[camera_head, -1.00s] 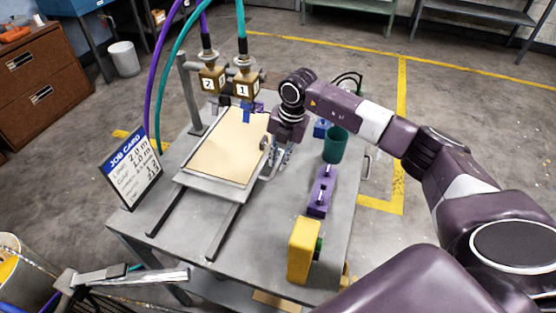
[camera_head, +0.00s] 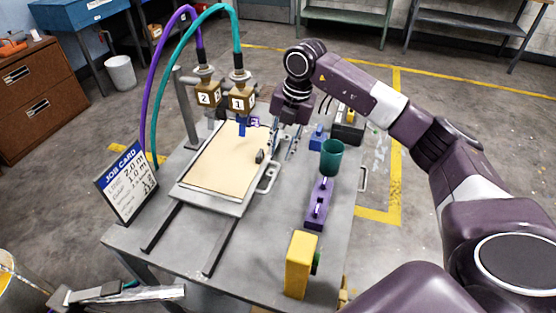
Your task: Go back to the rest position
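My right gripper (camera_head: 285,143) hangs fingers-down beside the right edge of the tray-like board holder (camera_head: 228,207). Its fingers look apart, with nothing seen between them. It is just right of the handle (camera_head: 268,180) and appears clear of it. A pale tan board (camera_head: 218,165) lies in the holder, under two brass nozzle blocks, number 1 (camera_head: 242,101) and number 2 (camera_head: 207,96).
On the table (camera_head: 260,260) stand a green cup (camera_head: 331,158), a purple block with pins (camera_head: 319,203), a yellow block (camera_head: 300,263), a small blue item (camera_head: 317,137) and a dark box (camera_head: 347,128). A job card (camera_head: 127,184) stands at the left edge. The table's front middle is clear.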

